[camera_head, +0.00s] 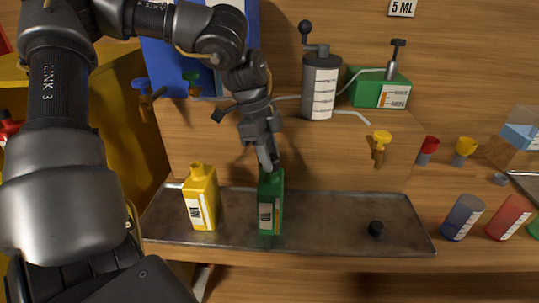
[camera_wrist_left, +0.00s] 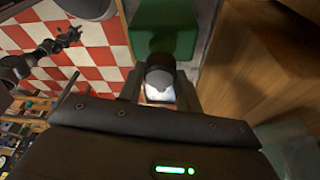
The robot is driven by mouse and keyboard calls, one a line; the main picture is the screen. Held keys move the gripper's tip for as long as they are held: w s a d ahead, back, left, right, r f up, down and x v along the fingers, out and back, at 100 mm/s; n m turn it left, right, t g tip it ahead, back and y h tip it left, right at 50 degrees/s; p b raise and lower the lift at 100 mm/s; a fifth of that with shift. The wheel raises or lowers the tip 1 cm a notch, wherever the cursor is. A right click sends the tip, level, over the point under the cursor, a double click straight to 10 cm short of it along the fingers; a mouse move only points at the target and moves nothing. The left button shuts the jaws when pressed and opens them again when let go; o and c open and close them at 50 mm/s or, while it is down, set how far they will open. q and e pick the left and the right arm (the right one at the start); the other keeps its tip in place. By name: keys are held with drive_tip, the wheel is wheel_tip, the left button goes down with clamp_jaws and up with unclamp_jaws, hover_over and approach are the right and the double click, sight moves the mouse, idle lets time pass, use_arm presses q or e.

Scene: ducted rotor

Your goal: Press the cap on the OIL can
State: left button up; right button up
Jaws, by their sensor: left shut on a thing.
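A green can (camera_head: 270,205) stands upright on the metal tray, its label too small to read. My left gripper (camera_head: 268,165) comes down over its top and is shut on a small dark cap. In the left wrist view the dark cap (camera_wrist_left: 160,75) sits between the fingers, lined up with the green can (camera_wrist_left: 165,25). I cannot tell whether the cap is seated on the neck. A yellow can (camera_head: 202,198) with an uncapped neck stands to the left. Another black cap (camera_head: 376,229) lies on the tray at the right.
The metal tray (camera_head: 325,225) is bare between the green can and the loose cap. A grinder (camera_head: 320,85) and a green box (camera_head: 380,90) stand behind. A dark jointed arm, possibly my right one, shows in the left wrist view.

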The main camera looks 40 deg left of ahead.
drive_tip(key=shift+a, duration=0.2)
use_arm(q)
drive_tip(key=o, duration=1.5)
use_arm(e)
drive_tip(key=shift+a, duration=0.1)
